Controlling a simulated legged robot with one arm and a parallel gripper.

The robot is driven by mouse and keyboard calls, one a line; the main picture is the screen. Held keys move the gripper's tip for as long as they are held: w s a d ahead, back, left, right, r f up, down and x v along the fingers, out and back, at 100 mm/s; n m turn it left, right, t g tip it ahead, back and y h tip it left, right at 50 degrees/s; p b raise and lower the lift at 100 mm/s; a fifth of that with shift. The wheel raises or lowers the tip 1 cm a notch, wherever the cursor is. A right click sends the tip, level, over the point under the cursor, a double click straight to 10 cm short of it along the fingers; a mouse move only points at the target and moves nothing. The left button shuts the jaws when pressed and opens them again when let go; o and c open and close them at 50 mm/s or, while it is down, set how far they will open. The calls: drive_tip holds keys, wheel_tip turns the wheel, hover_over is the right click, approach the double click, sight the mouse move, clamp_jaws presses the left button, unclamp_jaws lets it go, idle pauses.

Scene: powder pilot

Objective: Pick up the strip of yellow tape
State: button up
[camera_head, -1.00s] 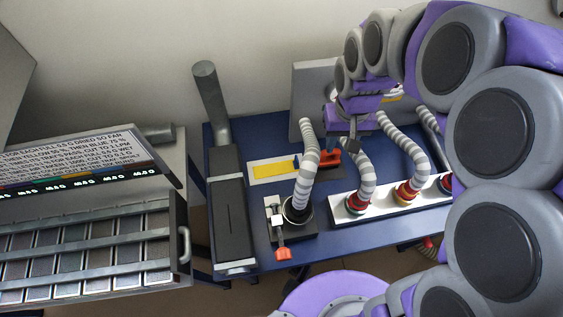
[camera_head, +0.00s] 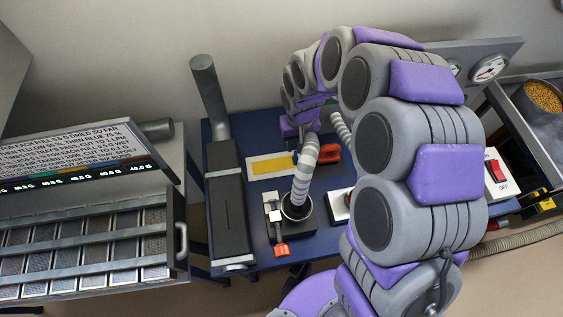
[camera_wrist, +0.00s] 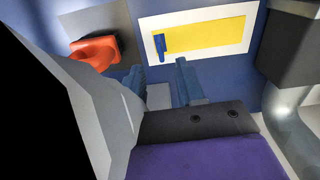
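The strip of yellow tape (camera_head: 272,166) lies flat on a white card (camera_head: 253,173) on the blue table. In the wrist view the yellow strip (camera_wrist: 208,36) is near the top, with a small blue piece (camera_wrist: 159,46) at its left end. My gripper (camera_wrist: 158,66) shows two blue fingers apart with nothing seen between them. Its fingertips appear just short of the card's near edge, by the blue-piece end. Its height above the table is hard to tell. In the head view the fingers are mostly hidden.
A striped hose (camera_head: 304,177) stands close in front of the card. An orange-red object (camera_wrist: 95,52) sits on a grey plate beside the card. A dark grey box unit (camera_head: 228,200) stands left of the card. A red-tipped lever (camera_head: 280,249) is nearer the front.

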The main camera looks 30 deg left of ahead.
sight(296, 155)
drive_tip(key=shift+d+f, duration=0.2)
drive_tip(key=shift+f, duration=1.05)
drive_tip(key=shift+a+f+b, duration=0.2)
drive_tip(key=shift+f+b, duration=0.2)
drive_tip(key=shift+f, duration=0.2)
wheel_tip(296, 155, down, 5)
drive_tip(key=shift+r+b, duration=0.2)
drive_tip(key=shift+b, duration=0.55)
clamp_jaws()
